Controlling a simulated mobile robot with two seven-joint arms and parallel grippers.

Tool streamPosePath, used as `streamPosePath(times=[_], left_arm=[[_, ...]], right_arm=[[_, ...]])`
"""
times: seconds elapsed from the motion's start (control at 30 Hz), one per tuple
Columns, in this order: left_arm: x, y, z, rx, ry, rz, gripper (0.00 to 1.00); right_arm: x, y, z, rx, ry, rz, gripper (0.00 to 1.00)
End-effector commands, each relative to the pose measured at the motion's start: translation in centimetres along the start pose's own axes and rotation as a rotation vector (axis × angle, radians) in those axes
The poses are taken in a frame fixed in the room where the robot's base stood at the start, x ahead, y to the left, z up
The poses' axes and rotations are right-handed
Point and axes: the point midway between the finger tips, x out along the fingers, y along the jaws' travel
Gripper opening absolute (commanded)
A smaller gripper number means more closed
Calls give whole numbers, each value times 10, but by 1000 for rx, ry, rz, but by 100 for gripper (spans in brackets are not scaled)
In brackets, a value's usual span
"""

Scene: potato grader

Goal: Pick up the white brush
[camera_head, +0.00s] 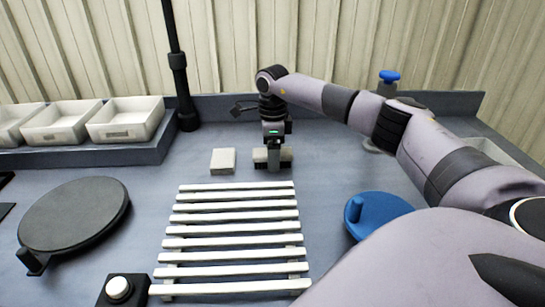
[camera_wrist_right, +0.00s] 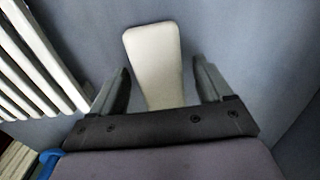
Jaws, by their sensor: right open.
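The white brush (camera_wrist_right: 153,62) lies on the blue-grey worktop. In the right wrist view it runs out from between my two fingers, with a gap to each finger. In the head view a pale end of it (camera_head: 259,157) shows at the left of my right gripper (camera_head: 273,155), which hides part of it. My right gripper is open and low over the brush, and it also shows in the right wrist view (camera_wrist_right: 162,88). The brush's near end is hidden by the gripper body. My left gripper is not in view.
A white block (camera_head: 223,161) stands just left of the gripper. A white slatted rack (camera_head: 232,229) lies in front. A blue disc with a knob (camera_head: 377,213) is at right, a dark round plate (camera_head: 72,212) at left. White bins (camera_head: 126,119) stand at back left.

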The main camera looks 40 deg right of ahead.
Motion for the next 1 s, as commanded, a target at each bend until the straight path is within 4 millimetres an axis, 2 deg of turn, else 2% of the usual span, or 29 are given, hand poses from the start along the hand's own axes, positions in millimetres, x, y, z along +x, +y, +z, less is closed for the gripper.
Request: streamPosePath(times=[0.07,0.23,0.27,0.67,0.87,1.0], left_arm=[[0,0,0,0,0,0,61],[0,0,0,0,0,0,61],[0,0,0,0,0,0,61],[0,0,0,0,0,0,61],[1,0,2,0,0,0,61],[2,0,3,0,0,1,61]], right_arm=[[0,0,0,0,0,0,79],[0,0,0,0,0,0,27],[0,0,0,0,0,0,21],[-6,-1,0,0,-2,-2,21],[-32,-1,0,0,-5,-4,21],[-65,-1,1,0,-6,-5,21]])
